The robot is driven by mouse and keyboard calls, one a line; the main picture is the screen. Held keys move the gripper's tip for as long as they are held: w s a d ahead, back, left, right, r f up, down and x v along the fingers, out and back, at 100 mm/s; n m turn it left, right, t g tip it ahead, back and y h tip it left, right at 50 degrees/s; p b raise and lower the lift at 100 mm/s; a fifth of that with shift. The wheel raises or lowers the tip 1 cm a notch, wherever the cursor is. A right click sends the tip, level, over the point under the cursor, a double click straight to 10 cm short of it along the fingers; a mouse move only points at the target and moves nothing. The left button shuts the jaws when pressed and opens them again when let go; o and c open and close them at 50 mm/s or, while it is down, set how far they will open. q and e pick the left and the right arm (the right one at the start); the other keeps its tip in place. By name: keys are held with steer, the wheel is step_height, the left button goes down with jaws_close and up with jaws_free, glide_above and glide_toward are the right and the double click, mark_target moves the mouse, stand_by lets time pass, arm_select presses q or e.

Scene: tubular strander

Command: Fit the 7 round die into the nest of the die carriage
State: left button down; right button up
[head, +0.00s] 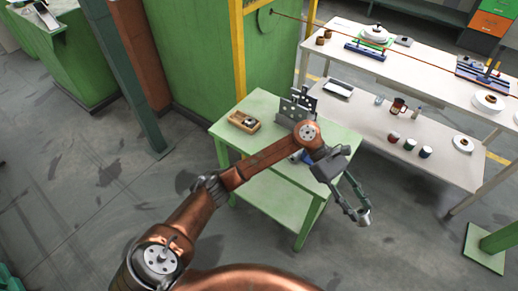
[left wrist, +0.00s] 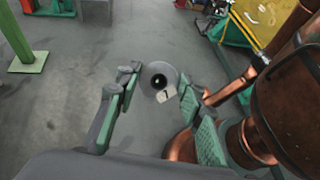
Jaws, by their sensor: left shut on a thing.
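My left gripper (head: 358,207) is shut on a small grey round die (head: 364,217), held out over the floor to the right of the green table. In the left wrist view the die (left wrist: 153,74) is a pale disc with a dark centre hole, between the fingertips of my left gripper (left wrist: 156,92). A small white tag on it bears a dark mark that looks like a 7. A blue rail-like fixture (head: 365,51) stands on the white bench; I cannot tell whether it is the die carriage, and no nest can be made out. My right gripper is not in view.
The green table (head: 262,106) holds a wooden box (head: 243,121) and grey upright plates (head: 297,106), close behind my left arm. The white bench (head: 420,75) carries a blue tray fixture (head: 484,76) and white dishes. Its lower shelf holds several cups. A wire crosses above.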

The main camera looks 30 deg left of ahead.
arm_select(q)
steer(key=w+a+r+n+t+b, duration=0.1)
steer(key=w+a+n+t+b, duration=0.3)
steer(key=w+a+n+t, duration=0.35)
steer(key=w+a+r+n+t+b, duration=0.1)
steer(key=w+a+n+t+b, duration=0.25)
steer(key=a+n+t, duration=0.45)
steer(key=a+f+n+t+y+b, duration=0.2)
steer(key=a+f+t+y, duration=0.2)
steer(key=a, duration=0.5)
steer(key=a+f+n+t+y+b, duration=0.25)
steer(key=a+f+t, duration=0.2)
steer(key=a, duration=0.45)
steer(key=a+f+n+t+y+b, duration=0.1)
steer(key=a+f+t+y, duration=0.3)
steer(key=a, duration=0.5)
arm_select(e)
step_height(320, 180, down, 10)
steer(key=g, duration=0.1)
arm_select(q)
step_height(320, 180, down, 7)
steer(key=g+b, duration=0.1)
steer(key=b, duration=0.3)
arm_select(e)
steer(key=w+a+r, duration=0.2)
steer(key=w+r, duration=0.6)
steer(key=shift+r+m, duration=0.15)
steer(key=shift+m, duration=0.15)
arm_select(q)
steer(key=shift+w, duration=0.1)
